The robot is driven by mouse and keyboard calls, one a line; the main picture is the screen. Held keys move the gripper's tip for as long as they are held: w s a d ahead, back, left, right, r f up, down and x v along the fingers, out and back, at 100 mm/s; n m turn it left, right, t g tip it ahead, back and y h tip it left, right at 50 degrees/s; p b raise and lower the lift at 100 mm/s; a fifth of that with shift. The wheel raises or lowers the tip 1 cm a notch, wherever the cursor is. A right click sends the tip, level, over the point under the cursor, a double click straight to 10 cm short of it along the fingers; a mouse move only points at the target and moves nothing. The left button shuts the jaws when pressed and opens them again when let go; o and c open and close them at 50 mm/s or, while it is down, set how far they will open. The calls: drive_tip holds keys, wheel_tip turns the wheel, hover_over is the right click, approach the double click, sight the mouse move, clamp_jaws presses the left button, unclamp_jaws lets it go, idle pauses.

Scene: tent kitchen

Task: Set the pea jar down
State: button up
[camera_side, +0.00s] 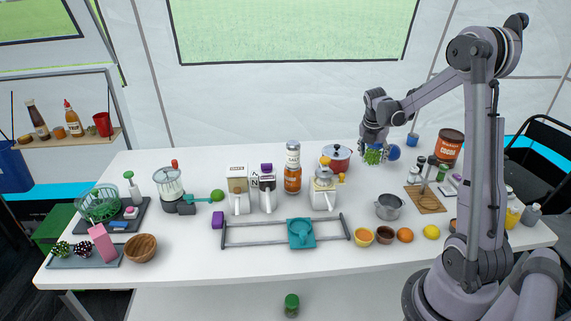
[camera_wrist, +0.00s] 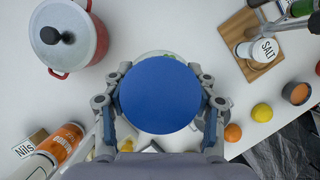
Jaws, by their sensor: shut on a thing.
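The pea jar (camera_side: 372,157) shows in the side view as a small green-filled jar under my gripper (camera_side: 373,147). In the wrist view its round blue lid (camera_wrist: 160,94) faces the camera, and a little clear rim with green shows behind the lid. My gripper (camera_wrist: 161,103) has a finger on each side of the jar and is shut on it. The lid hides most of the jar in the wrist view. I cannot tell whether its base touches the white table (camera_side: 300,215). A rounded blue shape (camera_side: 393,152) shows beside the jar; I cannot tell if it is the lid.
A red pot (camera_side: 337,158) stands left of the jar. A wooden board (camera_side: 425,199) with a salt shaker (camera_wrist: 262,51) is to the right. A grey pot (camera_side: 389,207), an orange (camera_side: 405,235) and a lemon (camera_side: 431,232) are nearer the front. Bare table lies between.

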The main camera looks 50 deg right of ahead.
drive_tip(key=w+a+r+m+g, duration=0.15)
drive_tip(key=w+m, duration=0.45)
drive_tip(key=w, duration=0.8)
drive_tip(key=shift+g, duration=0.35)
drive_tip(key=w+a+f, duration=0.2)
drive_tip(key=w, duration=0.1)
drive_tip(key=w+a+f, duration=0.2)
drive_tip(key=w+f, duration=0.1)
drive_tip(key=w+a+f, duration=0.2)
drive_tip(key=w, duration=0.1)
drive_tip(key=shift+w+a+f, duration=0.1)
drive_tip(key=shift+w+f, duration=0.15)
drive_tip(key=shift+w, duration=0.1)
drive_tip(key=shift+f, duration=2)
drive_tip(key=shift+f, duration=0.1)
drive_tip(key=o, duration=1.3)
